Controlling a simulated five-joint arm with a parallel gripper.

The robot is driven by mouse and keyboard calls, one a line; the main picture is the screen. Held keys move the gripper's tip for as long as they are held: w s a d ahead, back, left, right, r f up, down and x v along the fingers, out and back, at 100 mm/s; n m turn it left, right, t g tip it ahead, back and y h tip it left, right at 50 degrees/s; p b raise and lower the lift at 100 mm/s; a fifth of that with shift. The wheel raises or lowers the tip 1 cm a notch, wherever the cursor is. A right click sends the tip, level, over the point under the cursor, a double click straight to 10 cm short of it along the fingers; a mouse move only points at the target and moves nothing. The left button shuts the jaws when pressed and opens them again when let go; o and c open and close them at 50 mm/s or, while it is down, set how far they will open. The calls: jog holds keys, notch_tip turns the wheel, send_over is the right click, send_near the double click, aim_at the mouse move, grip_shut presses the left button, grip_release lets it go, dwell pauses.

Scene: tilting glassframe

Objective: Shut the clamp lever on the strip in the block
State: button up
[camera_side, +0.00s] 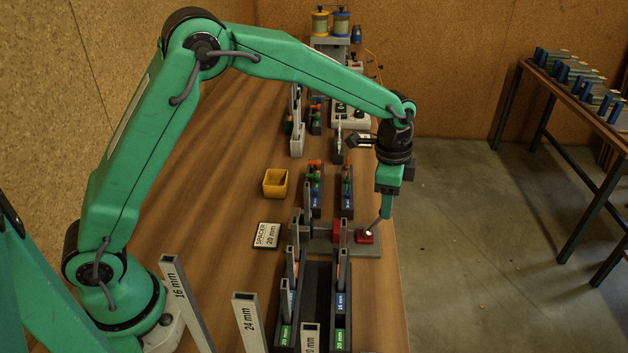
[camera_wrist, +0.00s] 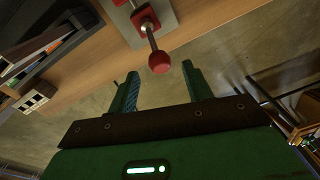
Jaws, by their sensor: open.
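The clamp lever (camera_wrist: 150,35) is a metal rod with a round red knob (camera_wrist: 158,62) in the wrist view. It rises from a red clamp part (camera_side: 365,237) at the right end of a grey base plate (camera_side: 372,250), at the table's right edge. My gripper (camera_wrist: 160,70) is open, its green fingers on either side of the knob, near the fingertips. Whether either finger touches it, I cannot tell. In the side view my gripper (camera_side: 386,214) points down just above the red clamp part. A red block (camera_side: 337,232) stands on the plate; the strip seated there is not clearly distinguishable.
A dark rack with upright grey strips (camera_side: 343,270) stands in front of the plate. A spacer card (camera_side: 267,235) and a yellow bin (camera_side: 276,183) lie left. Smaller racks (camera_side: 347,190) stand behind.

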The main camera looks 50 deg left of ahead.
jog(key=shift+s+r, duration=0.2)
jog(key=shift+r, duration=2.2)
jog(key=shift+s+a+r, duration=0.2)
jog(key=shift+a+r, duration=0.1)
jog(key=shift+r, duration=0.1)
jog(key=s+a+r+n+t, duration=0.2)
jog(key=s+a+r+n, duration=0.4)
jog(key=s+a+r, duration=0.5)
jog(key=s+a+f+n+t, duration=0.1)
jog(key=s+n, duration=0.2)
jog(key=s, duration=0.5)
jog(key=s+a+f+n+t, duration=0.1)
jog(key=s+a+n, duration=0.1)
jog(key=s, duration=0.6)
jog(key=shift+s+f+n+t, duration=0.3)
jog(key=shift+s+f+n, duration=0.1)
jog(key=shift+n, duration=0.1)
